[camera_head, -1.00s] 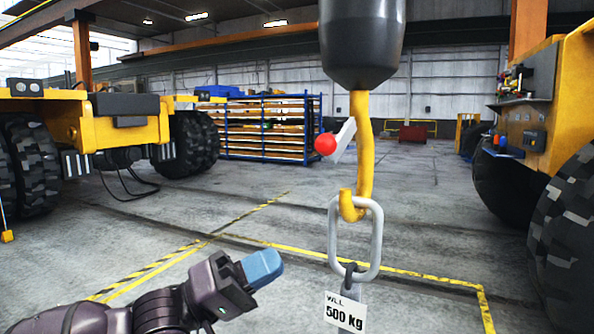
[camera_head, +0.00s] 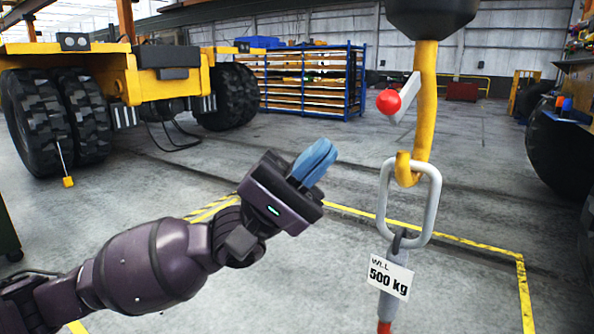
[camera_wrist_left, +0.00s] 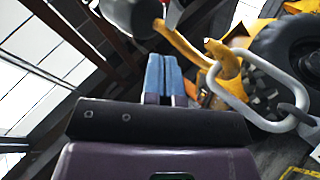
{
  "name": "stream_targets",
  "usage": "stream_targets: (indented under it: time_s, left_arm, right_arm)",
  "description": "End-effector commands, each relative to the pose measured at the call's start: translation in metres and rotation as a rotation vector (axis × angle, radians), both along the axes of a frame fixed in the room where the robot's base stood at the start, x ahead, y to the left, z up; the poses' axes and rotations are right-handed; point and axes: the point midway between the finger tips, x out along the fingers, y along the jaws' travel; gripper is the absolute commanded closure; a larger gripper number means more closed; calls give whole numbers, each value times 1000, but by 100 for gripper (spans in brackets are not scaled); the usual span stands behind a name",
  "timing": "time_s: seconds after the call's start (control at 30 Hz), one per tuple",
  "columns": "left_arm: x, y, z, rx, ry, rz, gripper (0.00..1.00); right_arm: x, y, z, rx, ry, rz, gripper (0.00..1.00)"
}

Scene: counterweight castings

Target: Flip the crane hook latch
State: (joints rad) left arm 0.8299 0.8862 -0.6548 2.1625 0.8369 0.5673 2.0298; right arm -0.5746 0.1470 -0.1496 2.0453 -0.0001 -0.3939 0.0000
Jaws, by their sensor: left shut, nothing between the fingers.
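The yellow crane hook (camera_head: 427,110) hangs from a dark block (camera_head: 432,16) right of centre in the head view. Its grey latch (camera_head: 409,97) with a red ball knob (camera_head: 388,102) sticks out to the left and stands away from the hook tip. A grey oval link (camera_head: 433,205) hangs in the hook. My left gripper (camera_head: 317,160) has blue fingers, shut and empty, to the left of and below the red knob, clear of it. In the left wrist view the fingers (camera_wrist_left: 163,75) show beside the hook (camera_wrist_left: 185,45) and link (camera_wrist_left: 240,105). My right gripper is out of view.
A tag reading 500 kg (camera_head: 390,277) hangs below the link. A yellow vehicle (camera_head: 100,75) with big tyres stands at the left, and a blue rack (camera_head: 355,80) behind. The grey floor around the hook is open, with yellow lines.

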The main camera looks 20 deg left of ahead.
Motion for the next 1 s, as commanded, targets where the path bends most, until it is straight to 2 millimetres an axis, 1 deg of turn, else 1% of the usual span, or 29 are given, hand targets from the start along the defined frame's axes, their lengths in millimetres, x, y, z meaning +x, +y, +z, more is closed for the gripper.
stream_targets:
  time_s: [0.03, 0.2, 0.33, 0.6, 1.0]
  left_arm:
    - [-1, -7, 11, -2, -5, -3, 100]
    - [0, -26, 32, -1, -4, -1, 100]
    - [-14, -37, 40, -2, -2, -3, 100]
    - [-24, -47, 46, 0, 0, 0, 100]
    - [-25, -47, 46, 2, 2, 1, 100]
  right_arm:
    - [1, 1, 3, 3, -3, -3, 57]
    - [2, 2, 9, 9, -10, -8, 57]
    - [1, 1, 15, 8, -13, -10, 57]
    - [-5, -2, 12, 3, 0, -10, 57]
    - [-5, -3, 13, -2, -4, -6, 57]
